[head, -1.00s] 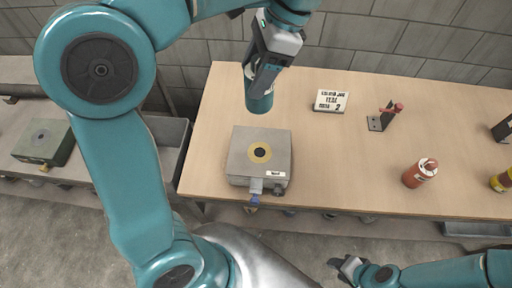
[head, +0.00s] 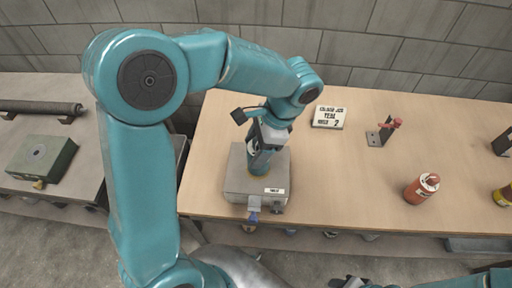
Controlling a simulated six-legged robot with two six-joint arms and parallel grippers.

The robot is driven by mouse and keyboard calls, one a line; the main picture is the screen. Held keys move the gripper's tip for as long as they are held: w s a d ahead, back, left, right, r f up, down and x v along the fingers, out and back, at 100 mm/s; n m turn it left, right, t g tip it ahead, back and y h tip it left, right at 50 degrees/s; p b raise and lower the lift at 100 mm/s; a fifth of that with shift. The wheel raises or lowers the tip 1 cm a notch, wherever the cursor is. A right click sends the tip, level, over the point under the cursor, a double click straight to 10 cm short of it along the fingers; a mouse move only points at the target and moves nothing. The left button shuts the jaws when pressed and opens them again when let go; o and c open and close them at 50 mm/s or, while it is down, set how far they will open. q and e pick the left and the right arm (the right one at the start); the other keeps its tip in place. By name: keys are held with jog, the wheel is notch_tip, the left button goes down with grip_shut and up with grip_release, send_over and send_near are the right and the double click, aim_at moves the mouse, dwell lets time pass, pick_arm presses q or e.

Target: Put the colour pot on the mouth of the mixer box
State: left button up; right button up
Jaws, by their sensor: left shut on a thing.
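The grey mixer box (head: 232,185) sits on the wooden table, with a small label and a blue tap on its front. My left gripper (head: 266,150) is shut on the teal colour pot (head: 259,164). It holds the pot over the middle of the box top, where the mouth is. The pot and gripper cover the mouth, with a trace of its yellow ring below the pot. I cannot tell whether the pot touches the mouth. My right gripper (head: 347,283) is at the bottom edge, partly cut off; its jaws are unclear.
A white card (head: 328,117) reading teal and mixer 2 stands behind. A bracket with a red part (head: 382,132), a red pot (head: 422,188) and a yellow pot (head: 504,196) are to the right. A green box (head: 40,158) sits on the left bench. The table's middle is clear.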

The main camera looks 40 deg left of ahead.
pick_arm(q)
jog(key=shift+f, duration=0.35)
jog(key=shift+f, duration=0.15)
jog(key=o, duration=1.1)
jog(key=shift+o, duration=0.2)
jog(key=v, duration=1.2)
jog(key=shift+r, duration=0.25)
jog(key=shift+s+a, duration=0.1)
jog(key=shift+a, duration=0.05)
jog(key=shift+s, duration=0.1)
